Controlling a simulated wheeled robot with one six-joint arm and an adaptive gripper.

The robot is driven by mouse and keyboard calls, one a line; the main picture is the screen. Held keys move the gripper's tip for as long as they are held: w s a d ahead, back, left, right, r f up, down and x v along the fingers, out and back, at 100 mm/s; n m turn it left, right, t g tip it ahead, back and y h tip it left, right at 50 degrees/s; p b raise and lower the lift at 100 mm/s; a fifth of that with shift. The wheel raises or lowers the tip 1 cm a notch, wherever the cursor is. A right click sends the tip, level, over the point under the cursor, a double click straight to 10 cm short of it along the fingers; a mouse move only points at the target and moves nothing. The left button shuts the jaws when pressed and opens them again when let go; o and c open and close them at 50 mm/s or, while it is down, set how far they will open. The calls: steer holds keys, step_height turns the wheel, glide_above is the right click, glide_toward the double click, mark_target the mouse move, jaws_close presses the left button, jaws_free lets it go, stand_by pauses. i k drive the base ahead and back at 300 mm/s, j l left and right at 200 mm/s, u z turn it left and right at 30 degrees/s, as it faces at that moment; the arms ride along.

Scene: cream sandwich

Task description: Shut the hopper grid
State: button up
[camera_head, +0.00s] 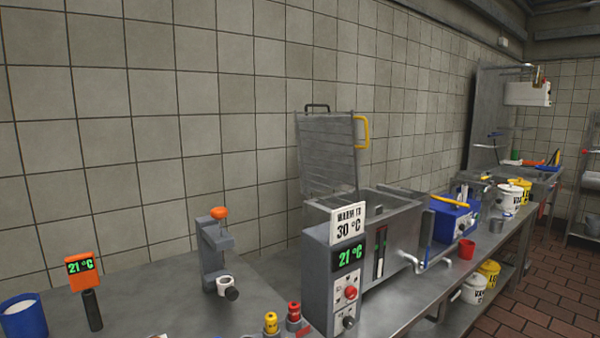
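The hopper grid (328,155) is a grey slatted panel standing up, open, at the left end of a metal hopper machine (395,232). It has a yellow handle (363,132) on its right side and a dark handle (317,107) on top. The part of the hopper opening below the grid is partly hidden by a sign reading 30 °C. My gripper is not in view.
A control box (335,285) reading 21 °C stands before the hopper. A grey stand (213,255) with an orange knob, an orange thermometer (81,270) and a blue-and-white cup (24,318) are left. A blue box (453,220) and red cup (466,249) are right.

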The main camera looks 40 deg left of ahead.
mark_target(355, 146)
steer(key=u, duration=1.25)
